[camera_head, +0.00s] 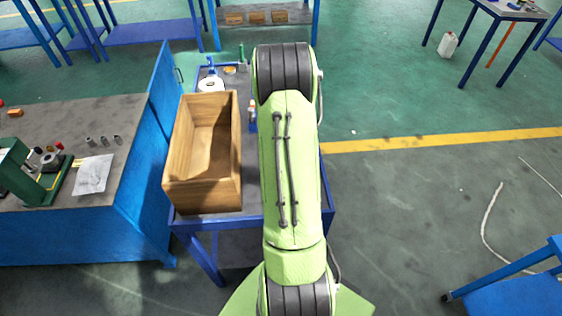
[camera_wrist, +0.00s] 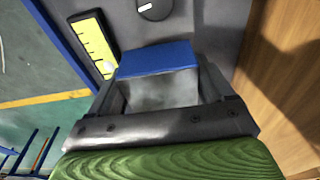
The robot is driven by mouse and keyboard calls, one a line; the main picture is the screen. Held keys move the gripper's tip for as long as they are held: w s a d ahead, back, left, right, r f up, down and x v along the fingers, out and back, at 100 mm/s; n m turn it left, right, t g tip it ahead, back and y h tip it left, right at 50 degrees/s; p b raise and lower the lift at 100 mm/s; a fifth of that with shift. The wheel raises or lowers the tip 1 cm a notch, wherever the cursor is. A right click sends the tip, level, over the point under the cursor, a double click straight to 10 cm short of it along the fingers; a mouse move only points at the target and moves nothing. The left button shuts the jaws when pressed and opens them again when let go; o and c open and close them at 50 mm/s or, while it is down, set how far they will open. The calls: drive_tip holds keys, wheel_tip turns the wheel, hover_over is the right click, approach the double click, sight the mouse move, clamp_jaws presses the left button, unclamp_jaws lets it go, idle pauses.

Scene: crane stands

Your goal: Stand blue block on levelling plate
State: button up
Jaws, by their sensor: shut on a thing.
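In the wrist view, my gripper (camera_wrist: 158,74) is shut on the blue block (camera_wrist: 156,58), with a dark finger at each side of it. The block's blue face shows beyond a pale grey area between the fingers. Whether the block touches the surface below I cannot tell. In the head view my green arm hides the gripper and the block. I cannot make out the levelling plate for certain in either view.
An open wooden crate (camera_head: 207,195) stands on the blue-framed table left of my arm; its wall (camera_wrist: 277,85) is close by in the wrist view. A black-edged yellow strip (camera_wrist: 94,42) and a dark rounded object (camera_wrist: 154,9) lie near the block.

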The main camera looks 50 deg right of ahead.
drive_tip(key=shift+f, duration=0.75)
drive_tip(key=shift+f+b, duration=0.55)
drive_tip(key=shift+b, duration=0.2)
drive_tip(key=o, duration=1.4)
drive_tip(key=shift+c, duration=0.2)
wheel_tip(320, 180, up, 16)
drive_tip(key=s+a+p, duration=0.1)
drive_tip(key=p, duration=0.2)
drive_tip(key=shift+a+f, duration=0.2)
drive_tip(key=shift+a, duration=0.1)
